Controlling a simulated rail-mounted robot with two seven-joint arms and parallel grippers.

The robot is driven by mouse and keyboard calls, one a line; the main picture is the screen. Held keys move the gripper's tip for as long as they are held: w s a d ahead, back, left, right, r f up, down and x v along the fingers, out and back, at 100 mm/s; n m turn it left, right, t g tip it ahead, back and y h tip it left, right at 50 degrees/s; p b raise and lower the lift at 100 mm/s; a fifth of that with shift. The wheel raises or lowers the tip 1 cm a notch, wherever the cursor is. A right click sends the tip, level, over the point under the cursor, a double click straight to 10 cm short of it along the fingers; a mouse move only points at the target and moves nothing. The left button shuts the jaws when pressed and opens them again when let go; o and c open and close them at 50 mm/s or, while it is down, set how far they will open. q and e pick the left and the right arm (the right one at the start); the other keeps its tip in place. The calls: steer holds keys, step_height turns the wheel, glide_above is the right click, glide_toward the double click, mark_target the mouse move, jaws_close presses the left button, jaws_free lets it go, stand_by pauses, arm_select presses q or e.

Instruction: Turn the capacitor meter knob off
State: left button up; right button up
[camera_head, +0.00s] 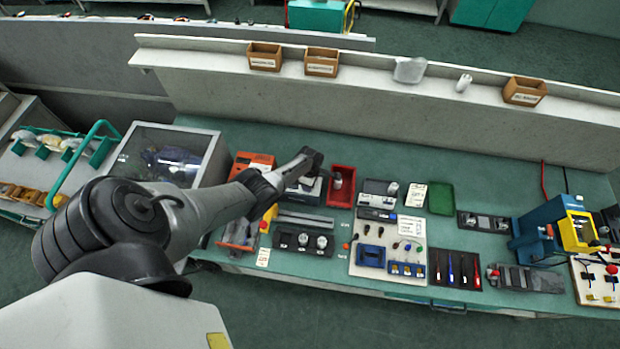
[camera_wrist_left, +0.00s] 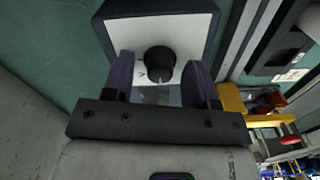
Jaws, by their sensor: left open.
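The capacitor meter (camera_wrist_left: 185,30) has a white face in a dark case and fills the top middle of the left wrist view. Its round black knob (camera_wrist_left: 158,58) shows between the two dark fingertips of my left gripper (camera_wrist_left: 159,68). The gripper is open, with a gap on each side of the knob, and I see no contact. I cannot tell how deep the fingers reach. In the head view my left gripper (camera_head: 309,160) is over the bench above a white-faced device (camera_head: 302,188), mostly hidden by the arm. My right gripper is not in view.
On the green bench (camera_head: 390,155), a red bin (camera_head: 341,186) stands just right of the gripper. An orange box (camera_head: 251,164) is to its left. A black panel with knobs (camera_head: 303,240) lies in front. A wall ledge with small boxes (camera_head: 321,62) runs behind.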

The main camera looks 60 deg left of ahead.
arm_select(q)
steer(key=shift+r, duration=0.5)
step_height(320, 180, up, 13)
steer(key=p, duration=0.4)
steer(key=shift+f+p, duration=0.15)
steer(key=shift+p, duration=0.2)
